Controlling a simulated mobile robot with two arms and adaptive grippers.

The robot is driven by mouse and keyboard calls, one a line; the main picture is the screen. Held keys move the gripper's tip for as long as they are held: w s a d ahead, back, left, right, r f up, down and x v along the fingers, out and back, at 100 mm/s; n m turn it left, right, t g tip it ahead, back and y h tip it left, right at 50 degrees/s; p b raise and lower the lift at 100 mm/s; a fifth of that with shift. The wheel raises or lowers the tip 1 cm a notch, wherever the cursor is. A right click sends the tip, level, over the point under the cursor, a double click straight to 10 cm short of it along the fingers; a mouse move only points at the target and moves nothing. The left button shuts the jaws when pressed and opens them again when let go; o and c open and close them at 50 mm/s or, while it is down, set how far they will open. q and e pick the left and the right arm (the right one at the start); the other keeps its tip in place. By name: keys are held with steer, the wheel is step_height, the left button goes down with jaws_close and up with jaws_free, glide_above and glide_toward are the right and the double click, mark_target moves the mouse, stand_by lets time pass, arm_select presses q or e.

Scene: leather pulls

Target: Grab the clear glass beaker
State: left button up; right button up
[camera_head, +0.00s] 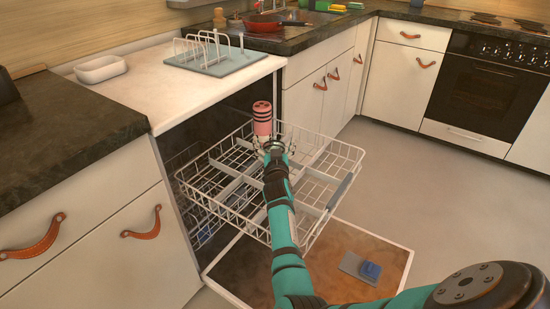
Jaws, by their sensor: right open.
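I cannot make out a clear glass beaker in the head view. A pink cylinder with dark stripes (262,119) stands upright at the back of the white wire dishwasher rack (222,204). My right gripper (268,141) is over the rack, just in front of the cylinder's lower part. It is open; its fingers are small and partly hidden by my teal arm, so I cannot tell whether they touch the cylinder. My left gripper is out of view.
The dishwasher door (235,272) is folded down below the pulled-out rack. A grey-blue drying rack (212,62) and a white dish (100,69) stand on the white top. A red pan (262,23) is on the dark counter behind. Floor at right is clear.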

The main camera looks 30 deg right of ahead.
steer(key=shift+s+a+r, duration=0.15)
steer(key=shift+a+r, duration=0.05)
steer(key=shift+c, duration=0.5)
steer(key=shift+d, duration=0.1)
steer(key=c, duration=1.6)
steer(key=shift+c, duration=0.5)
steer(key=shift+r, duration=0.15)
